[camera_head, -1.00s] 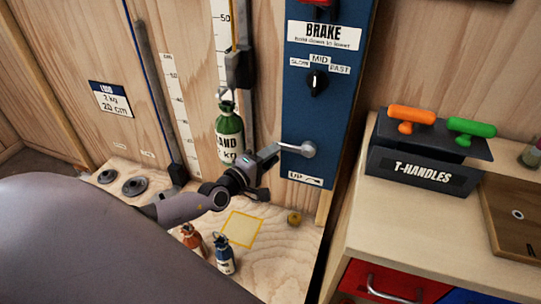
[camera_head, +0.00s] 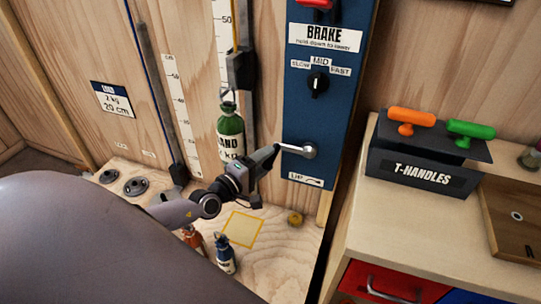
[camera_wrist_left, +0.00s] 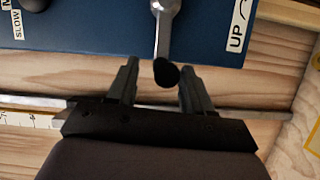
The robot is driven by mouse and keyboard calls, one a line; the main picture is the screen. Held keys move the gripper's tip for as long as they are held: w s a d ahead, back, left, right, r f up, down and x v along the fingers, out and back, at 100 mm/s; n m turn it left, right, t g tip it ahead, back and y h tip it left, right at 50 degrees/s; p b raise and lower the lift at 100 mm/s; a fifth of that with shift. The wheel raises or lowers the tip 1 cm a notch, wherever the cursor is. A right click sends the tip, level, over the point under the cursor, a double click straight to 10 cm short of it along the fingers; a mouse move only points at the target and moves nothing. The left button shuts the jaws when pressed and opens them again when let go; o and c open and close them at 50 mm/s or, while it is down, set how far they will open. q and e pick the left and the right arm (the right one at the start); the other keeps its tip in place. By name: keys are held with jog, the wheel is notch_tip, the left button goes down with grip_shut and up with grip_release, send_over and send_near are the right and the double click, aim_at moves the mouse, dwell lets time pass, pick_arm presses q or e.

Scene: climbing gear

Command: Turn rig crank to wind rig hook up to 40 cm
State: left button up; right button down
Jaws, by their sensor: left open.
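The rig crank (camera_head: 309,151) is a silver arm low on the blue panel, pointing left from its hub. In the left wrist view its arm (camera_wrist_left: 163,38) ends in a black knob (camera_wrist_left: 167,73). My left gripper (camera_head: 263,178) is at the crank's outer end. Its open fingers (camera_wrist_left: 157,88) stand on either side of the knob, with gaps showing on both sides. The rig hook (camera_head: 228,95) hangs below a dark slider and holds a green bottle (camera_head: 230,125). The bottle hangs upright before a scale (camera_head: 222,45) marked 50. My right gripper is out of view.
The panel has a BRAKE label (camera_head: 325,36) and a speed dial (camera_head: 318,83). Orange (camera_head: 193,240) and blue (camera_head: 225,255) bottles stand on the wooden base near a yellow square (camera_head: 243,229). A T-handle box (camera_head: 425,165) stands on the right cabinet.

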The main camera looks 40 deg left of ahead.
pick_arm(q)
jog(key=s, duration=0.4)
jog(key=shift+a+r, duration=0.15)
jog(key=shift+a, duration=0.15)
